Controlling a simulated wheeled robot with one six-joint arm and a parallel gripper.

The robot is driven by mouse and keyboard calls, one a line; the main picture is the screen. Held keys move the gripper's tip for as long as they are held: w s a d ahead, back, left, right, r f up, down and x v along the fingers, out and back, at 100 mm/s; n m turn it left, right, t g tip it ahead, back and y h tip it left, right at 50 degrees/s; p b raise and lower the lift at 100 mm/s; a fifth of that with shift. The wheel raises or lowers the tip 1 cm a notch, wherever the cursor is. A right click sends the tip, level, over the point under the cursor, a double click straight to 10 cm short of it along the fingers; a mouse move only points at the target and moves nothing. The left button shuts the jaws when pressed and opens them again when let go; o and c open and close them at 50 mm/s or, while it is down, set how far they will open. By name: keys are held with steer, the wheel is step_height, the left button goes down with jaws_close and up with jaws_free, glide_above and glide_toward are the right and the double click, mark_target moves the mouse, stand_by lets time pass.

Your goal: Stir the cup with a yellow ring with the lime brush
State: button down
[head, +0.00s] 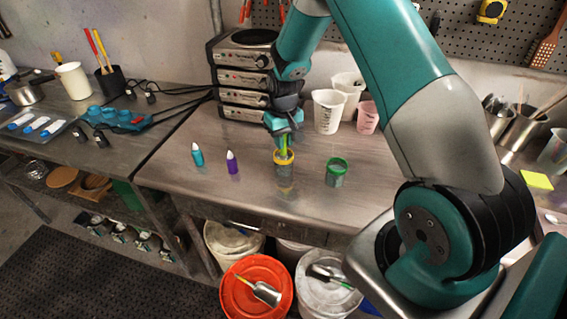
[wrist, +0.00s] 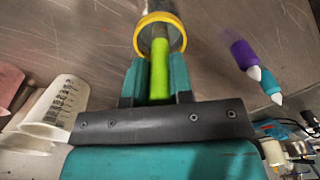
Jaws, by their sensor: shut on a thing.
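The cup with a yellow ring (head: 284,176) stands on the metal bench in the head view. Its yellow rim (wrist: 176,20) also shows at the top of the wrist view. My gripper (head: 283,135) is above this cup, shut on the lime brush (head: 284,146). In the wrist view the brush (wrist: 160,72) runs from between my gripper's fingers (wrist: 159,80) into the cup's mouth. The brush's lower end is inside the cup and not clear to see. A cup with a green ring (head: 336,172) stands just to the right.
A teal-bodied bottle (head: 197,155) and a purple bottle (head: 232,163) stand left of the yellow-ringed cup. White beakers (head: 328,112) and a pink beaker (head: 367,118) stand behind. Stacked grey units (head: 243,98) are at the back.

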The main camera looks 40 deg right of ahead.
steer(key=shift+r+p, duration=1.6)
steer(key=shift+r, duration=0.95)
steer(key=shift+r, duration=0.1)
stand_by(0.5)
steer(key=shift+r+p, duration=1.1)
steer(key=shift+r, duration=0.3)
